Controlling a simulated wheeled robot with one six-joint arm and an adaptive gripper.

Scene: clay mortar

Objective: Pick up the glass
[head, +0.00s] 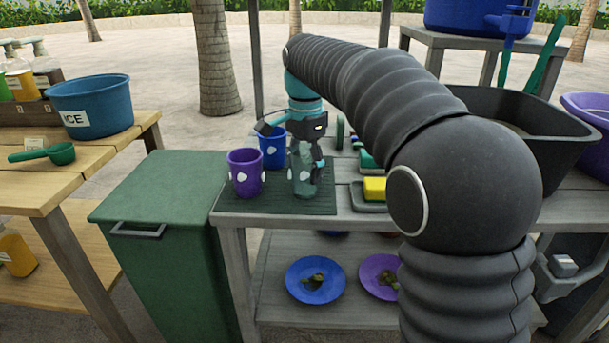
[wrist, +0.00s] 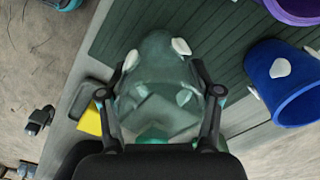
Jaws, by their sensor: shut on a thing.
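The glass (head: 304,183) is clear and greenish with pale spots. It stands upright over the dark green ribbed mat (head: 270,205) on the grey table. I cannot tell whether its base touches the mat. My gripper (head: 303,160) is shut on the glass from above. In the wrist view the glass (wrist: 157,70) sits between the two fingers of my gripper (wrist: 163,95), one on each side. Part of the glass is hidden by my gripper in the head view.
A purple cup (head: 245,172) and a blue cup (head: 273,148) stand close to the left of the glass. A yellow sponge (head: 375,188) lies to the right. A green bin (head: 160,235) stands left of the table. Blue and purple plates (head: 315,281) rest on the lower shelf.

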